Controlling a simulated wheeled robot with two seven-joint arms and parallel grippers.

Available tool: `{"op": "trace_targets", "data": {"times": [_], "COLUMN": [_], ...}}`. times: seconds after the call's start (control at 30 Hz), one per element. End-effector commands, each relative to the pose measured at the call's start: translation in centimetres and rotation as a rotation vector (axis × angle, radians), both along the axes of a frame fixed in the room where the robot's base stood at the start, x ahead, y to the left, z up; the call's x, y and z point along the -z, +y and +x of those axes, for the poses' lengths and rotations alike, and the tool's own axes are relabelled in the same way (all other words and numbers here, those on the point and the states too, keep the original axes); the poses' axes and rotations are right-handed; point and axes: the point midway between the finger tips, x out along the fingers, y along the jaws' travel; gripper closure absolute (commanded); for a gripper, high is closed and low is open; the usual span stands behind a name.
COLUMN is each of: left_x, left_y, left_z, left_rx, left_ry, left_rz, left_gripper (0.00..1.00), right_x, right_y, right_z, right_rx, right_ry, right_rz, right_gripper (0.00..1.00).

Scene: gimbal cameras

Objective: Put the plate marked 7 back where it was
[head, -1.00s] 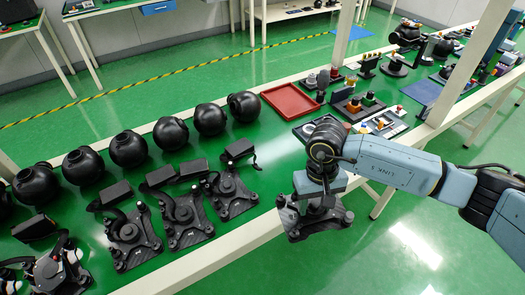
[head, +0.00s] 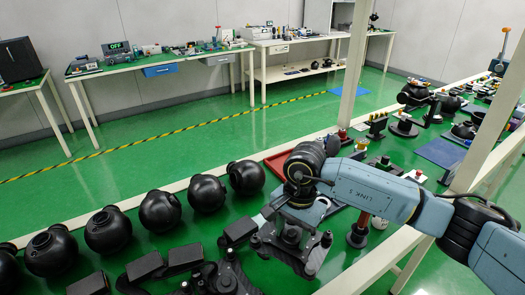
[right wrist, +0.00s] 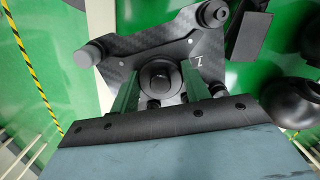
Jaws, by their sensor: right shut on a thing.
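A dark carbon-fibre plate (head: 291,246) with round corner posts hangs under my right gripper (head: 298,197) in the head view. In the right wrist view the plate (right wrist: 125,45) carries a small pale mark that looks like a 7. The two fingers of my right gripper (right wrist: 157,85) are shut on its round central part. The plate is at the table's front side; the head view does not show clearly whether it touches the table. My left gripper is not in view.
Similar plates (head: 228,280) and black boxes (head: 240,231) lie to the left. Black spheres (head: 246,177) line the far side of the green table. A red tray (head: 280,160) is partly hidden behind my arm. A post-like tool (head: 359,232) stands right of the plate.

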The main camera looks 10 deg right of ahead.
Motion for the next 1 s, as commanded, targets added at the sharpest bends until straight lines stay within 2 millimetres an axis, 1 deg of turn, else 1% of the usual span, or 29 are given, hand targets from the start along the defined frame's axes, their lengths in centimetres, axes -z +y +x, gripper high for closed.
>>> {"op": "trace_targets", "data": {"times": [0.03,0.2,0.33,0.5,0.57,0.7,0.8,1.0], "left_x": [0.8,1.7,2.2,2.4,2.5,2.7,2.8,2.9], "left_y": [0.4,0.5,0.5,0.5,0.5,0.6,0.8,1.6], "left_z": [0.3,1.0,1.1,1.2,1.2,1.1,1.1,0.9], "left_rx": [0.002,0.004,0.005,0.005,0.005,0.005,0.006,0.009], "left_ry": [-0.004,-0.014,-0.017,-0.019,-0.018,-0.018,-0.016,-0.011], "left_rz": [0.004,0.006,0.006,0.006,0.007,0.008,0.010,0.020], "left_gripper": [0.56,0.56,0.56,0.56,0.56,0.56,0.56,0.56], "right_x": [0.0,-0.6,-1.0,-1.0,-0.3,2.4,4.0,5.5], "right_y": [0.5,1.6,2.1,2.4,2.5,2.5,2.4,2.5], "right_z": [0.5,1.5,2.0,2.2,2.2,2.2,2.3,2.3], "right_rx": [0.063,0.259,0.361,0.421,0.429,0.433,0.432,0.429], "right_ry": [-0.002,0.007,0.013,0.020,0.021,0.023,0.021,0.020], "right_rz": [0.005,0.017,0.022,0.026,0.026,0.025,0.025,0.025], "right_gripper": [0.84,0.84,0.84,0.84,0.84,0.84,0.84,0.84]}}
